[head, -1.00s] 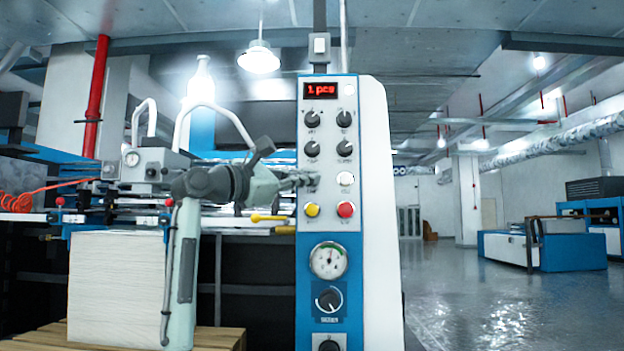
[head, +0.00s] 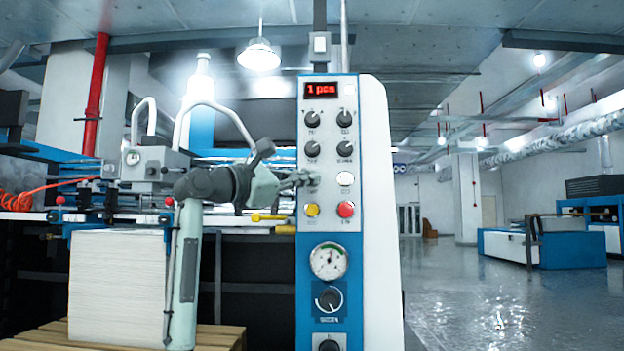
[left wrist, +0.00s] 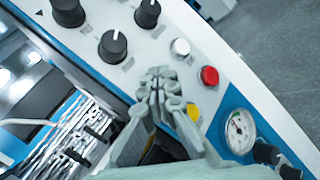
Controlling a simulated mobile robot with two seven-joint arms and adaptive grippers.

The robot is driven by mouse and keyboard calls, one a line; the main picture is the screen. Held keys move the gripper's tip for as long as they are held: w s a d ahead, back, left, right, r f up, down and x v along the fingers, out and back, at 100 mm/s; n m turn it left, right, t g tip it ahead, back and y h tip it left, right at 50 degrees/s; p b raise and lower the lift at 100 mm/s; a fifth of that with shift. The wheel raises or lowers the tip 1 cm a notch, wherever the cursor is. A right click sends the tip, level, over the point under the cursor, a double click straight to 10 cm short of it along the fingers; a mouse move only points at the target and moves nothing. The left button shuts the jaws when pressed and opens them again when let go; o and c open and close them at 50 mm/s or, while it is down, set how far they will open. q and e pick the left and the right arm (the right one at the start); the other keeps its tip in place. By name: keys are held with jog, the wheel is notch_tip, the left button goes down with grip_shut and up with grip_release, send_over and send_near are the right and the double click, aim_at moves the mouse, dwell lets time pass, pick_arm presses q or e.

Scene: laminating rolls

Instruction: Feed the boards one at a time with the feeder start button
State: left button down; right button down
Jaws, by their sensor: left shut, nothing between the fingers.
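The control panel (head: 329,225) stands upright in the middle of the head view. Its red display (head: 321,90) reads "1 pcs". My left gripper (head: 312,179) is shut and empty, with its fingertips at the panel left of a white button (head: 345,178); whether they touch it I cannot tell. They cover the spot there, so any button under them is hidden. A yellow button (head: 312,210) and a red button (head: 345,209) sit below. In the left wrist view, the closed fingers (left wrist: 160,82) lie over the panel beside the white button (left wrist: 180,47). A stack of white boards (head: 118,290) stands at the left.
Several black knobs (head: 312,119) sit above the fingertips, and a gauge (head: 328,261) and another knob (head: 328,299) below. The feeder machine (head: 150,165) with hoses is behind my left arm. The boards rest on a wooden pallet (head: 40,338). Open floor (head: 480,300) lies right.

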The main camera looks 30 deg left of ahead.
pick_arm(q)
jog(key=shift+s+d+f, duration=0.1)
jog(key=shift+s+d, duration=0.35)
jog(key=shift+s, duration=0.25)
